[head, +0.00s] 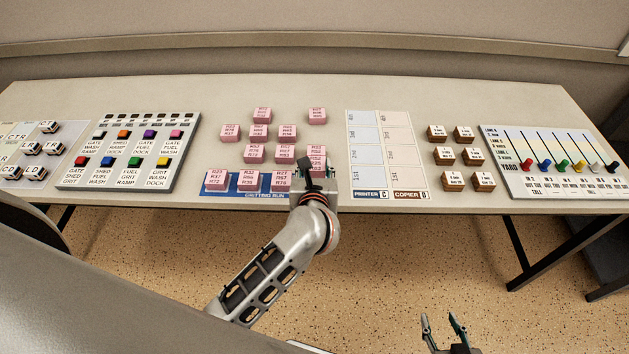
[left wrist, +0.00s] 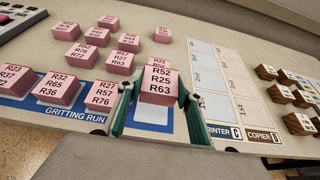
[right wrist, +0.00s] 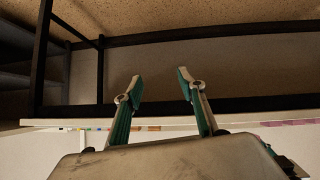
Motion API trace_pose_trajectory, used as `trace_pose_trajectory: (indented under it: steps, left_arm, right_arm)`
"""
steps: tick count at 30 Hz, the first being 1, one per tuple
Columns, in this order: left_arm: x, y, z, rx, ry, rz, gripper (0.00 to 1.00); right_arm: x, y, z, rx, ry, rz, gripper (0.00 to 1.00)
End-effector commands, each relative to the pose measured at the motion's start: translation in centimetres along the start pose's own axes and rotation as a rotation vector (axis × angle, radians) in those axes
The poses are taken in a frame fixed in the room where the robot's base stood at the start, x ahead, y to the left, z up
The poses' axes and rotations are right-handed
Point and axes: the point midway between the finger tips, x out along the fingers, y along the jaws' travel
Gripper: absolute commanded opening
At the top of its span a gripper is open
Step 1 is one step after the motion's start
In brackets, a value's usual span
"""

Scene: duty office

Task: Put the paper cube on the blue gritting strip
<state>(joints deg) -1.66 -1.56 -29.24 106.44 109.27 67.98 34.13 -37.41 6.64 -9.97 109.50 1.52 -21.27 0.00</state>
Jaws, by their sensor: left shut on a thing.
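My left gripper (head: 318,171) is shut on a pink paper cube marked R52 R25 R63 (left wrist: 160,83), seen between its fingers in the left wrist view. The blue gritting strip (head: 236,187) lies along the table's front edge. Three pink cubes (head: 249,181) sit side by side on its left and middle part. The held cube is over the strip's right end, with a bare pale square (left wrist: 154,113) showing just below it; the exact gap is unclear. In the head view the gripper partly hides the cube. My right gripper (head: 443,328) is open and empty, in front of the table.
Several more pink cubes (head: 255,153) stand behind the strip, one close behind the held cube. A printer and copier sheet (head: 388,150) lies to the right, then brown blocks (head: 444,157) and a peg board (head: 556,188). A button panel (head: 130,150) stands left.

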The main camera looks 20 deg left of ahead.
Motion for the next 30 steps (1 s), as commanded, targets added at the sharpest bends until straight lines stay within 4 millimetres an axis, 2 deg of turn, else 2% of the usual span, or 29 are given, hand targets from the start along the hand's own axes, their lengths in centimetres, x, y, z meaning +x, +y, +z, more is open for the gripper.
trace_pose_trajectory:
  steps: [2, 11, 19, 30]
  left_arm:
    - [0.4, 0.0, -1.0, -0.002, -0.002, -0.001, 0.14]
    - [0.9, 0.0, -2.1, -0.001, -0.002, 0.000, 0.14]
    - [2.2, 0.0, -5.3, 0.001, 0.000, 0.000, 0.14]
    - [2.2, 0.0, -5.4, -0.001, -0.001, 0.000, 0.14]
  right_arm:
    - [0.5, -0.3, 0.5, -0.002, 0.006, -0.005, 0.40]
    - [0.8, -0.8, -0.8, -0.012, 0.045, -0.018, 0.40]
    - [2.3, -2.2, 0.0, -0.011, 0.071, -0.036, 0.40]
    - [2.5, -1.9, 0.7, -0.013, 0.059, -0.032, 0.40]
